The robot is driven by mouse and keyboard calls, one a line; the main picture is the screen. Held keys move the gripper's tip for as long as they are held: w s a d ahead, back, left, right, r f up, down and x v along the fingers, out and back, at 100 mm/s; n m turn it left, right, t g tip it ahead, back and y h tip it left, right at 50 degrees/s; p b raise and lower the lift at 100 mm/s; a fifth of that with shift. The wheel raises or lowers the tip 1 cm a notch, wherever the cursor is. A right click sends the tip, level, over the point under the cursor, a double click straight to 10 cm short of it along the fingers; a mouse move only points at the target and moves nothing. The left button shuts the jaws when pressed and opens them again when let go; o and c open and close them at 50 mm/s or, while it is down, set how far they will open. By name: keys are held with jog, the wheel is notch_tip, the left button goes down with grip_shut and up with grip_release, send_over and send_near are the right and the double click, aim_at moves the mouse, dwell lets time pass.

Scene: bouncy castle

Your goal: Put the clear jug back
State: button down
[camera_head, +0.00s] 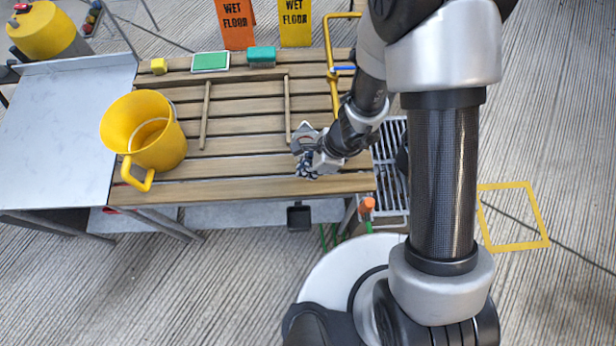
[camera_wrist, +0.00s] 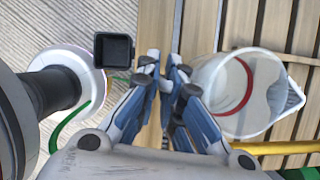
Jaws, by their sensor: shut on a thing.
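The clear jug (camera_wrist: 215,85) shows in the wrist view, just right of my gripper (camera_wrist: 166,85). It is see-through, with a red ring visible through it and a pointed spout to the right. My fingers are closed together at its left side, where its handle seems to be; the fingers hide the grip itself. In the head view my gripper (camera_head: 308,158) is low over the front right part of the slatted wooden table (camera_head: 240,188).
A big yellow jug (camera_head: 170,150) stands at the table's left. A green-and-white sponge or pad (camera_head: 210,61), a teal block (camera_head: 261,56) and a small yellow block (camera_head: 158,66) lie along the back. A yellow rail (camera_head: 330,60) and a metal rack (camera_head: 388,185) are at right.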

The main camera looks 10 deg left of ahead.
jog(key=shift+f+b, duration=1.05)
jog(key=shift+f, duration=1.05)
jog(key=shift+f, duration=0.1)
jog(key=shift+f+b, duration=0.15)
jog(key=shift+b, duration=0.15)
jog(key=c, duration=1.8)
grip_release()
jog(key=shift+o, duration=0.2)
jog(key=shift+r, duration=0.2)
